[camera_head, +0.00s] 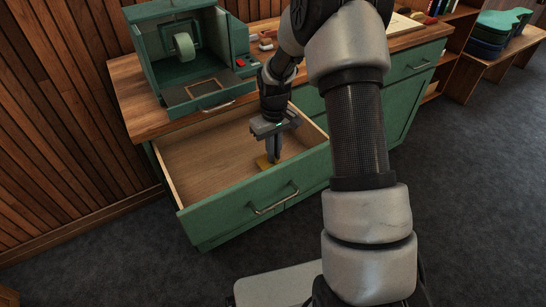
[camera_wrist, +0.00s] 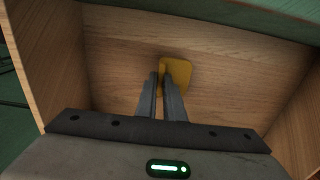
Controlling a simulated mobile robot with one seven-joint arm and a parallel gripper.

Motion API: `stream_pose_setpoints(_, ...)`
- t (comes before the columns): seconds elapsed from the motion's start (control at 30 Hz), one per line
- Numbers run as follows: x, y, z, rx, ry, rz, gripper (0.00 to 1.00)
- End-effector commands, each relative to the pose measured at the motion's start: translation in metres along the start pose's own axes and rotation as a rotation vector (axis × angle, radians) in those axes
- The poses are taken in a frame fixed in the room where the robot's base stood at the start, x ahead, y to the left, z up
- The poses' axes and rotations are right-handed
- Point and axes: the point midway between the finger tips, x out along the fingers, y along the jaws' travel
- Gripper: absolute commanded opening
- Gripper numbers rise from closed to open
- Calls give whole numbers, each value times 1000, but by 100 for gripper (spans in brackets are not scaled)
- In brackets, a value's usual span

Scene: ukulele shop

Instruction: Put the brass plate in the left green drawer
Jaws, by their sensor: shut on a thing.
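The left green drawer (camera_head: 235,215) is pulled open, with a bare wooden inside. My gripper (camera_head: 273,160) reaches down into the drawer with its fingers near the drawer floor. It is shut on the brass plate (camera_head: 262,162), a small flat yellow piece that shows at the fingertips. In the wrist view the brass plate (camera_wrist: 178,72) shows beyond and between the fingertips of my gripper (camera_wrist: 163,78), over the wooden drawer bottom (camera_wrist: 115,60). The fingers hide part of the plate. I cannot tell whether the plate touches the drawer bottom.
A green machine (camera_head: 185,55) with a white wheel stands on the wooden counter (camera_head: 140,115) behind the drawer. Small items (camera_head: 267,40) lie on the counter. Another green drawer (camera_head: 412,62) at the right is shut. Drawer walls surround my gripper; the drawer's left part is empty.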

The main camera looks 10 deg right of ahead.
Motion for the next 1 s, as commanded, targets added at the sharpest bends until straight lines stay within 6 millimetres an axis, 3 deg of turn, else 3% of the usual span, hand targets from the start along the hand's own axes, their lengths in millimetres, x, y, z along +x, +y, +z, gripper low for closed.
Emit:
stream_pose_setpoints(0.1,16,0,0,0,-1,-1,0)
stream_pose_setpoints(0.47,20,0,0,0,1,0,0)
stream_pose_setpoints(0.5,19,0,0,0,0,0,13)
stream_pose_setpoints(0.6,19,0,0,0,0,0,27)
stream_pose_setpoints(0.87,18,0,0,0,0,0,27)
stream_pose_setpoints(1.0,8,0,0,0,2,1,27)
